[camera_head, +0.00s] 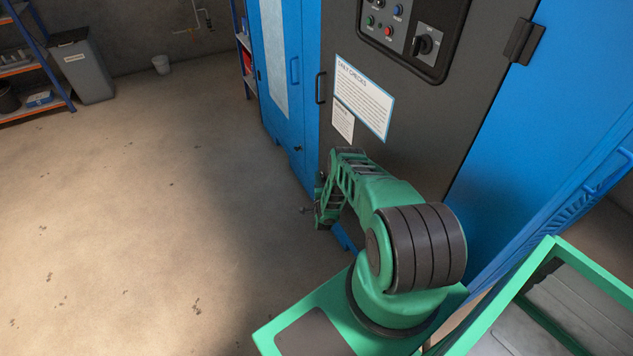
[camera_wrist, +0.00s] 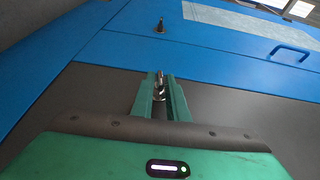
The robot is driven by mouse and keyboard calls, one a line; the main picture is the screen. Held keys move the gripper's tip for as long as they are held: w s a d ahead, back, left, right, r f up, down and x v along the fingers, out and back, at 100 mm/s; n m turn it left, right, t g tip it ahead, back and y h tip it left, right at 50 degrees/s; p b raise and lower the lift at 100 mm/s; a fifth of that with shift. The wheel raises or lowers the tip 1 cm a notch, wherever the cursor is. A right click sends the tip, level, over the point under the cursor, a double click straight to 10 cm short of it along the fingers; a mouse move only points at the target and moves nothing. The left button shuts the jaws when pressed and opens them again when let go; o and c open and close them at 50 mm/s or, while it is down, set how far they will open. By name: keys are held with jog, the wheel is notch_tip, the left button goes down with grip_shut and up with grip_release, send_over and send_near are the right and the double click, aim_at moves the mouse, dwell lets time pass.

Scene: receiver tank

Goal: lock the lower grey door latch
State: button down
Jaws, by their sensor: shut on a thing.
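The grey door (camera_head: 425,125) with a dark control panel fills the right middle of the head view. In the wrist view the grey door surface (camera_wrist: 235,108) lies in front of my gripper.
A blue door (camera_head: 285,65) with a handle adjoins the grey door on the left. Another small dark latch (camera_wrist: 159,27) stands on the blue surface in the wrist view.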

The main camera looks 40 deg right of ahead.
jog(key=shift+s+f, duration=0.2)
jog(key=c, duration=1.9)
grip_release()
jog(key=shift+w, duration=0.1)
jog(key=v, duration=1)
jog(key=shift+s, duration=0.35)
jog(key=shift+a, duration=0.15)
